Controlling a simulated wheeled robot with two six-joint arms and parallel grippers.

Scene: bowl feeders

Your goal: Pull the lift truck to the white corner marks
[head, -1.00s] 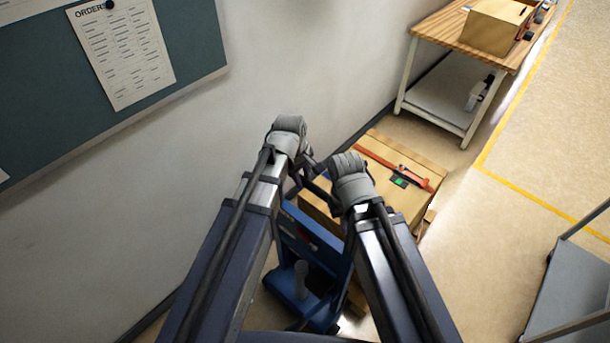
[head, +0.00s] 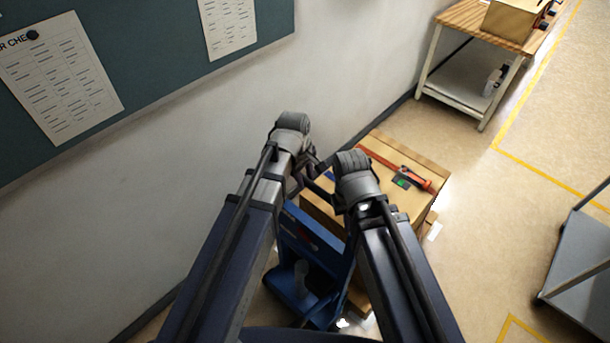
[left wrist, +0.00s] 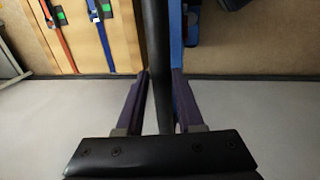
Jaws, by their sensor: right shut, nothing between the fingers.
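The blue lift truck (head: 303,283) stands below my arms in the head view, carrying a pallet with a cardboard carton (head: 415,198). My left gripper (head: 308,168) is at the truck's handle, mostly hidden by my wrist. In the left wrist view its two fingers (left wrist: 158,85) lie close on both sides of the black handle bar (left wrist: 156,35), shut on it. My right gripper (head: 325,188) is shut and empty beside the handle, largely hidden by its wrist. Small white patches show on the floor right of the carton (head: 435,231) and near the truck's base (head: 343,323); I cannot tell whether they are corner marks.
A wall with a notice board (head: 150,60) runs close along the left. A wooden-topped workbench (head: 470,30) stands at the back right. A grey cart (head: 580,260) is at the right edge. Yellow floor lines (head: 540,172) cross the open floor on the right.

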